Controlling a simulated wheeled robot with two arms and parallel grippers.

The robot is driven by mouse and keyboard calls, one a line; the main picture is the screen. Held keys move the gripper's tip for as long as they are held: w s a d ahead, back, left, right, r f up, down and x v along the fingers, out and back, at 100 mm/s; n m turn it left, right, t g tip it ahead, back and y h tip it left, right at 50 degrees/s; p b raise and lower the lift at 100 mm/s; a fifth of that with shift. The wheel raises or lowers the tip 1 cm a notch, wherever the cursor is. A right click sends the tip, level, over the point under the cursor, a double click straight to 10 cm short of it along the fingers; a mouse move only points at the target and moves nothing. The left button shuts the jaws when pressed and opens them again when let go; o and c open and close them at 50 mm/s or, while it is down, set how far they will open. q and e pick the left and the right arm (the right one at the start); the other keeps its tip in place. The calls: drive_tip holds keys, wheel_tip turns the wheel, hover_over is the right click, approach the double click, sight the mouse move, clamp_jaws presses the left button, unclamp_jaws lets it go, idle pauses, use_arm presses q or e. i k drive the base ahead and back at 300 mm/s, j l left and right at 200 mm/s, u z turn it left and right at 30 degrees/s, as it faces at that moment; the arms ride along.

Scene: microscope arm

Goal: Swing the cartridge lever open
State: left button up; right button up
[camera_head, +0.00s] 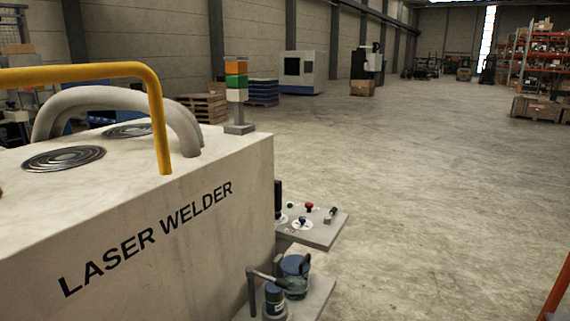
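A grey platform (318,304) juts out low at the right side of the laser welder. On it stand a round blue-topped canister (295,266) and a smaller dark blue cylinder (275,302). A grey bent bar (252,288) reaches up beside the small cylinder, and a short dark handle (304,263) rises at the canister. I cannot tell which of these, if any, is the cartridge lever, or whether it is open. Neither of my grippers shows in the head view.
The white laser welder (150,235) fills the left, with a yellow rail (158,120), a grey hose (110,97) and a signal tower (237,95). A control panel (318,230) with knobs juts out right. The concrete floor (450,180) at right is open. An orange post (556,290) stands bottom right.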

sight(251, 272)
drive_tip(key=i+l+z, duration=0.1)
drive_tip(key=z, duration=0.3)
drive_tip(key=i+l+z, duration=0.2)
drive_tip(key=z, duration=0.2)
drive_tip(key=l, duration=0.1)
